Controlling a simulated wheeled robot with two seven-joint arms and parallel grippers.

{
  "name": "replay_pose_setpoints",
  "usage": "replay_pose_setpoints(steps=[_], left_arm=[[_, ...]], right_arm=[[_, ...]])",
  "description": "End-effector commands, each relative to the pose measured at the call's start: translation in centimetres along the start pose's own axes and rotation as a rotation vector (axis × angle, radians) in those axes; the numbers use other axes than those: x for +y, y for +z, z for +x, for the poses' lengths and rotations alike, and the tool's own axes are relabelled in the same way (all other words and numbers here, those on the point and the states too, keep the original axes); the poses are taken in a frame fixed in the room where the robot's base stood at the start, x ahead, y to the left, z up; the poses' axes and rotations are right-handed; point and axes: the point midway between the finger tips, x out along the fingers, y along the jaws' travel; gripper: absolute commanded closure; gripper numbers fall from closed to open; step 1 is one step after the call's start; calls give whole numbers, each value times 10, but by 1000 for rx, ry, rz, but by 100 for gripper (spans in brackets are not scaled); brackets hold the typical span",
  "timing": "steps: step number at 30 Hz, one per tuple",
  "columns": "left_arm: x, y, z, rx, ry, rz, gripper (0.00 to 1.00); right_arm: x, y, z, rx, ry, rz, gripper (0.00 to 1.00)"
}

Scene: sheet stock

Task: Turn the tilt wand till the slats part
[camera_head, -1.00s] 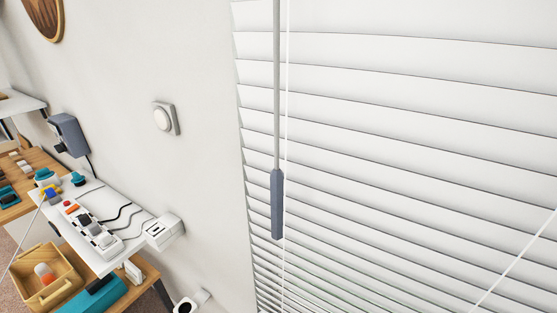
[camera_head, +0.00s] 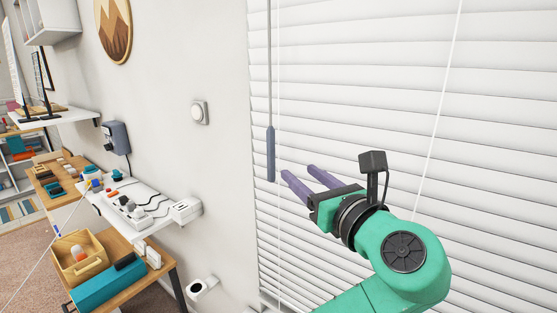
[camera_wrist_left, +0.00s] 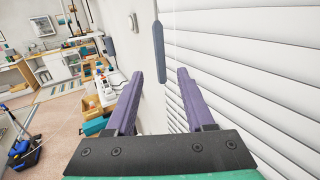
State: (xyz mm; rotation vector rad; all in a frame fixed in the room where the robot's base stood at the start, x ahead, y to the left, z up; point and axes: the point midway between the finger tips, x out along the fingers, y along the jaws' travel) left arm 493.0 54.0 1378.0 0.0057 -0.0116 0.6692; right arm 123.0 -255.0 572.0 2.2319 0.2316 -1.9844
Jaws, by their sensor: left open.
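The tilt wand (camera_head: 270,152) hangs upright in front of the blind, a thin grey rod with a thicker blue-grey handle at its lower end. The blind (camera_head: 400,70) has white slats that lie closed. My left gripper (camera_head: 299,179) is open and empty, with purple fingers pointing at the wand, just right of and below the handle's lower end in the head view. In the left wrist view the wand handle (camera_wrist_left: 158,52) hangs ahead, beyond the fingertips (camera_wrist_left: 160,73) and between their lines, not touching them. My right gripper is not in view.
Thin white cords hang beside the wand and across the blind. A white shelf (camera_head: 150,222) with a power strip and a wooden bin (camera_head: 80,262) stand at lower left. The space around the wand is free.

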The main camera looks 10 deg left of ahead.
Motion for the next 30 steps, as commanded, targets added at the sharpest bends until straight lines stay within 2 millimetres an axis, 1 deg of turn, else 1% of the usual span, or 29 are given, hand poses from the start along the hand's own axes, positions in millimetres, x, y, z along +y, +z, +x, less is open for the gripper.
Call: replay_pose_setpoints(steps=[1,5,6,12,15,19,26,27,29,30], left_arm=[[1,2,9,3,5,4,46],[1,4,40,4,6,5,46],[1,5,51,5,5,6,46],[0,4,105,6,4,6,46],[0,2,124,6,2,4,46],[0,-1,138,6,1,2,46],[0,-3,141,7,0,0,46],[0,-3,141,7,0,0,50],[0,-3,140,7,0,0,73],[0,-3,140,7,0,0,88]], right_arm=[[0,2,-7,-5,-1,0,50],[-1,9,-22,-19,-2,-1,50],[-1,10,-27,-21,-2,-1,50],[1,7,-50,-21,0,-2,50],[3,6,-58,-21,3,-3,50],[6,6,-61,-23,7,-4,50],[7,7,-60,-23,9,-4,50],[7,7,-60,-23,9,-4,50],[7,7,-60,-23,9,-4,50],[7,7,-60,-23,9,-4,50]])
